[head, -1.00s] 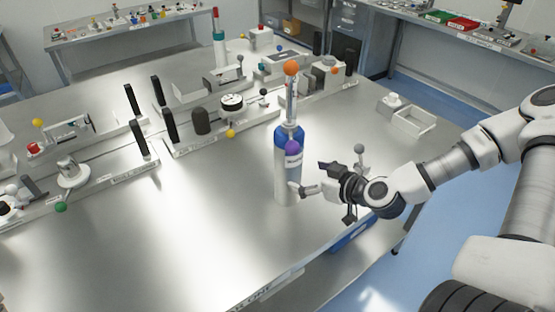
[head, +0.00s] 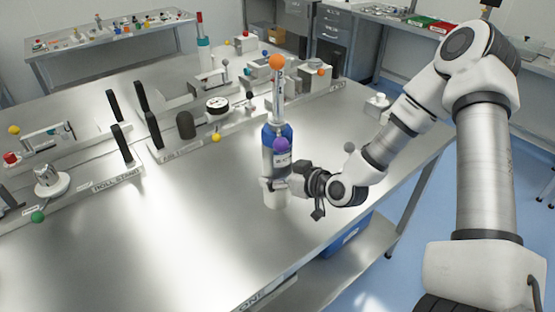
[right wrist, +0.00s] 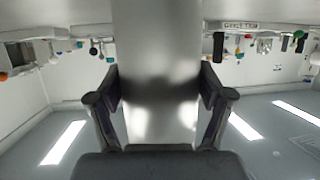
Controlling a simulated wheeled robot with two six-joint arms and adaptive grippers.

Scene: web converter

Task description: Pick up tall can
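The tall can (head: 277,152) stands upright on the steel table, with a blue upper part, a label and a paler lower part. A purple ball shows at its upper front. My right gripper (head: 275,186) is around its lower part, coming from the right. In the right wrist view the can (right wrist: 158,70) is a plain grey cylinder filling the space between the two dark fingers, (right wrist: 160,95) one on each side. The pads lie at or very near its sides; I cannot tell whether they press on it. My left gripper is not in view.
Rails with black upright plates (head: 154,131) and small parts stand behind and left. The table's front and left-middle surface is bare. A white part (head: 378,101) lies at the right back.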

